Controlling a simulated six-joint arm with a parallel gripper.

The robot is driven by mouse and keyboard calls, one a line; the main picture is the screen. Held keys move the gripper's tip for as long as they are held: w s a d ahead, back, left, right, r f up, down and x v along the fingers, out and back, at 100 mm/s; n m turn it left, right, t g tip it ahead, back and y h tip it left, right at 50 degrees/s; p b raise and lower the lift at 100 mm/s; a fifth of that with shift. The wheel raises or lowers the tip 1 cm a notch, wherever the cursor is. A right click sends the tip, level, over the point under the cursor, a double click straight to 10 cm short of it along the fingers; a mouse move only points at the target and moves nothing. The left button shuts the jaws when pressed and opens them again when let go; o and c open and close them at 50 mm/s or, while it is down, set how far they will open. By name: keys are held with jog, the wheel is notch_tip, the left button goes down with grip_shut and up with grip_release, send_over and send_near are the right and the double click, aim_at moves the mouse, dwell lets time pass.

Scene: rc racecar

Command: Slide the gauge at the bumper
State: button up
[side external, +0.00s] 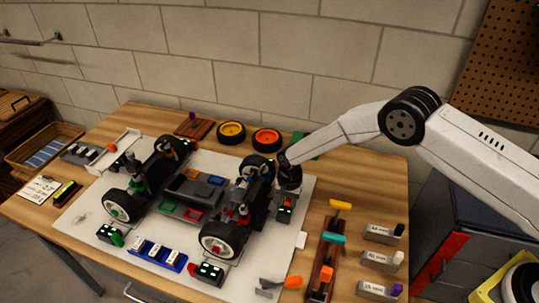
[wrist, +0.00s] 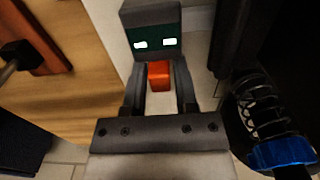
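My gripper (wrist: 160,85) reaches down beside the right end of the RC car in the side view (side external: 289,184). In the wrist view its two fingers stand apart, with an orange-red block (wrist: 159,76) between the tips. The block nearly fills the gap; I cannot tell whether both fingers press on it. A dark box (wrist: 151,35) with two lit white windows is just beyond the fingertips. In the side view a dark box with an orange-red part (side external: 284,211) is just below my gripper. I cannot make out which part is the bumper or the gauge.
The car (side external: 190,195) stands on a white mat (side external: 75,218). Labelled grey blocks (side external: 378,259) and a wooden tool rack (side external: 318,270) are to the right. Loose wheels (side external: 231,132) lie behind.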

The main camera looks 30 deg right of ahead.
grip_shut()
dwell(1.1)
